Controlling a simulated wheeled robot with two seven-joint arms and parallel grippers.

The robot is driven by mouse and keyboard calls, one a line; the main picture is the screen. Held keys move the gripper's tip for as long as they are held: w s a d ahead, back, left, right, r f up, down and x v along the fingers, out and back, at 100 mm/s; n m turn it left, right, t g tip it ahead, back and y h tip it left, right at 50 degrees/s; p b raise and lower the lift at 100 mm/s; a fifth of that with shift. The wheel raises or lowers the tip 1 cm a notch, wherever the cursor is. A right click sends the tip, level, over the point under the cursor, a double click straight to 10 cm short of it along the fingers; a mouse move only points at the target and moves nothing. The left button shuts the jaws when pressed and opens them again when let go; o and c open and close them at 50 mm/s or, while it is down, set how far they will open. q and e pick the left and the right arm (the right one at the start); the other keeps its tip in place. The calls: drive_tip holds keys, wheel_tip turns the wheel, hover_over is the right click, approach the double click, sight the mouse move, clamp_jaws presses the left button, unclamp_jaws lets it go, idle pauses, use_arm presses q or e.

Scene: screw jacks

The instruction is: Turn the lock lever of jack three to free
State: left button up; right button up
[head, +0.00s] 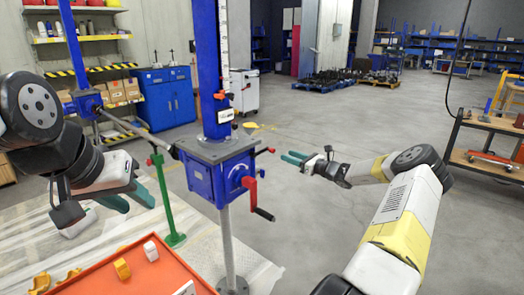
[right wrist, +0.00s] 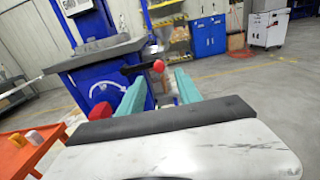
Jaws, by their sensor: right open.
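A blue screw jack (head: 220,170) stands upright in the middle of the head view; no number is readable on it. Its lock lever (head: 268,150) is a short dark bar with a red ball knob, sticking out to the right below the top plate. In the right wrist view the lever's red knob (right wrist: 158,66) shows beyond and between my fingertips. My right gripper (head: 289,158) is open and empty, just right of the knob and seemingly apart from it. My left gripper (head: 138,199) looks open and empty, left of the jack.
A red crank (head: 251,189) with a black handle hangs below the lever. An orange tray (head: 140,278) with yellow and white pieces is at front left. Another blue jack (head: 87,102) stands behind my left arm. The floor to the right is clear up to a workbench (head: 490,150).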

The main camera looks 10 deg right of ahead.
sight(274, 150)
drive_tip(key=x, duration=0.7)
drive_tip(key=shift+a, duration=0.2)
drive_tip(key=shift+w, duration=0.1)
clamp_jaws()
idle(1.1)
